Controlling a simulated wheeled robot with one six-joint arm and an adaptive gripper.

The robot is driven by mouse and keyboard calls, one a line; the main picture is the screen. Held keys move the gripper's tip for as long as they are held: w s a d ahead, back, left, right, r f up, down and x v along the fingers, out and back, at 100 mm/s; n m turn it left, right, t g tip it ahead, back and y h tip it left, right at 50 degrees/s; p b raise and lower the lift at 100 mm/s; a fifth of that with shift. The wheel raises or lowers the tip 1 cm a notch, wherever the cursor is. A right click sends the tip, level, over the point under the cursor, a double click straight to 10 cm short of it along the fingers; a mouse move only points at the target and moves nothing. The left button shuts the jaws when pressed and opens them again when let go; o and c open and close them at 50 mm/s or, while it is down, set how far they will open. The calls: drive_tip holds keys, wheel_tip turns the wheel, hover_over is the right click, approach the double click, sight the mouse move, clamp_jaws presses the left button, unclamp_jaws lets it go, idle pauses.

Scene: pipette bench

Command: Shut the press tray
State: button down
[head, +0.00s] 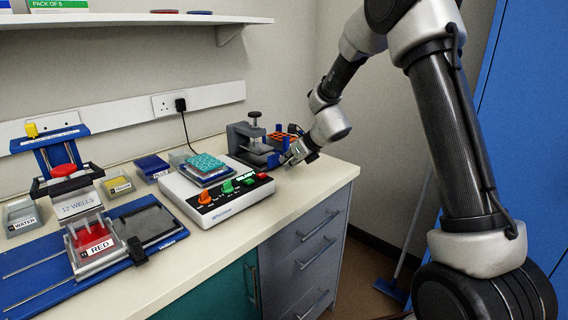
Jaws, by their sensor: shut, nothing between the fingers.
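A grey press (240,138) with a black knob on top stands at the back right of the bench. A blue part (262,158), which looks like its tray, sticks out at its front right. How far it is out is hard to tell at this size. My gripper (288,162) is shut and empty, pointing down and left, just right of the blue part. I cannot tell whether they touch.
A white console (215,207) with coloured knobs and a teal-topped plate (205,165) stands in front of the press. A blue slide station (60,275) fills the left. The bench's front right corner is clear.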

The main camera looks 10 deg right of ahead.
drive_tip(key=s+d+f+v, duration=0.1)
drive_tip(key=v, duration=0.9)
drive_tip(key=s+d+f+n+g, duration=0.15)
drive_tip(key=s+n+g, duration=0.25)
drive_tip(key=s+n, duration=0.95)
drive_tip(key=s+d+r+n+h, duration=0.1)
drive_tip(key=s+d+r+n, duration=0.2)
drive_tip(key=s, duration=0.4)
drive_tip(key=s+d+r+n+h, duration=0.2)
drive_tip(key=s+d+r+n, duration=0.2)
drive_tip(key=s+n, duration=0.3)
drive_tip(key=s+d+r+n+t+h, duration=0.1)
drive_tip(key=s+d+r+n, duration=0.3)
drive_tip(key=s, duration=0.5)
drive_tip(key=shift+s+d+r+n+h, duration=0.2)
drive_tip(key=shift+d+n+h, duration=0.45)
drive_tip(key=shift+d, duration=0.45)
